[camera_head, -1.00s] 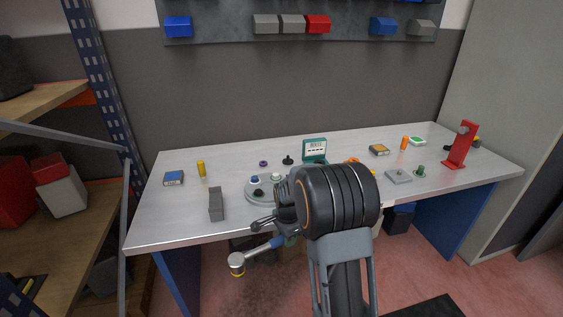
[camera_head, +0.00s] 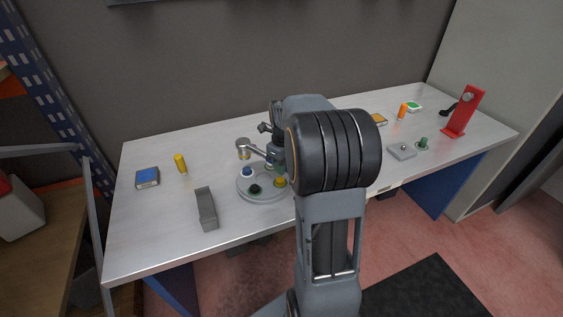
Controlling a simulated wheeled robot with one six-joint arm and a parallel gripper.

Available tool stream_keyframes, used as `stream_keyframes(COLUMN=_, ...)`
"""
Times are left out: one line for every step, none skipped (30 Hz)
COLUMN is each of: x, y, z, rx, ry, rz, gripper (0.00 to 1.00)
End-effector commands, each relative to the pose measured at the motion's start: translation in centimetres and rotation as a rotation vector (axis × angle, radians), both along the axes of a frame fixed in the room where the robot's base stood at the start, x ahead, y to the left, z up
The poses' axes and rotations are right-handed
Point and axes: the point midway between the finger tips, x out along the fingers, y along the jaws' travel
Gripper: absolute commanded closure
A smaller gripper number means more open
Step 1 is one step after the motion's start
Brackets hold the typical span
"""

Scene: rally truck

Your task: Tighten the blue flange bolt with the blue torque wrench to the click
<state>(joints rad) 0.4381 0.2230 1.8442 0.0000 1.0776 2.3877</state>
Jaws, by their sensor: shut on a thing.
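The round grey flange (camera_head: 243,191) lies on the workbench, left of my arm. Its blue bolt (camera_head: 247,172) stands at the back left of the disc. A dark green bolt (camera_head: 254,190), a yellow one (camera_head: 280,181) and a partly hidden green one also show on it. My gripper (camera_head: 272,152) is above the flange's back side, mostly covered by my own wrist. It is shut on the torque wrench, whose silver head with a yellow band (camera_head: 243,149) reaches out to the left. The head appears apart from the blue bolt, above or behind it. The wrench handle is hidden.
A grey upright bracket (camera_head: 206,209) stands left of the flange. A yellow cylinder (camera_head: 180,163) and a blue box (camera_head: 147,177) are farther left. A red stand (camera_head: 463,112), a grey plate (camera_head: 402,151) and a green part (camera_head: 423,143) are at the right. The bench's back left is clear.

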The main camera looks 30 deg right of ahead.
Motion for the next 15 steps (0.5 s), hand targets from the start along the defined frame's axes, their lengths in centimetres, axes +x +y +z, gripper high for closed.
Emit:
stream_keyframes(x=0.03, y=-0.04, z=0.09, rx=-0.001, ry=-0.003, rz=0.000, gripper=1.00)
stream_keyframes(x=0.04, y=-0.04, z=0.09, rx=-0.001, ry=-0.003, rz=0.001, gripper=1.00)
stream_keyframes(x=0.05, y=-0.03, z=0.09, rx=-0.001, ry=-0.003, rz=0.001, gripper=1.00)
stream_keyframes(x=0.05, y=-0.03, z=0.09, rx=-0.001, ry=-0.003, rz=0.001, gripper=1.00)
stream_keyframes(x=0.04, y=-0.02, z=0.09, rx=-0.001, ry=-0.003, rz=0.002, gripper=1.00)
stream_keyframes(x=0.03, y=-0.02, z=0.09, rx=-0.001, ry=-0.003, rz=0.002, gripper=1.00)
stream_keyframes(x=0.00, y=-0.03, z=0.10, rx=-0.001, ry=-0.003, rz=0.002, gripper=1.00)
stream_keyframes(x=-0.03, y=-0.04, z=0.11, rx=-0.001, ry=-0.003, rz=0.002, gripper=1.00)
stream_keyframes(x=-0.09, y=-0.06, z=0.12, rx=-0.001, ry=-0.003, rz=0.002, gripper=1.00)
stream_keyframes(x=-0.14, y=-0.08, z=0.13, rx=-0.002, ry=-0.002, rz=0.002, gripper=1.00)
stream_keyframes(x=-0.23, y=-0.14, z=0.15, rx=-0.002, ry=-0.002, rz=0.001, gripper=1.00)
stream_keyframes(x=-0.20, y=-0.14, z=-0.17, rx=-0.002, ry=-0.002, rz=0.001, gripper=1.00)
stream_keyframes(x=-0.19, y=-0.15, z=-0.31, rx=-0.002, ry=-0.002, rz=0.001, gripper=1.00)
stream_keyframes(x=-0.19, y=-0.14, z=-0.46, rx=-0.002, ry=-0.002, rz=0.001, gripper=1.00)
stream_keyframes(x=-0.19, y=-0.13, z=-0.67, rx=-0.002, ry=-0.002, rz=0.001, gripper=1.00)
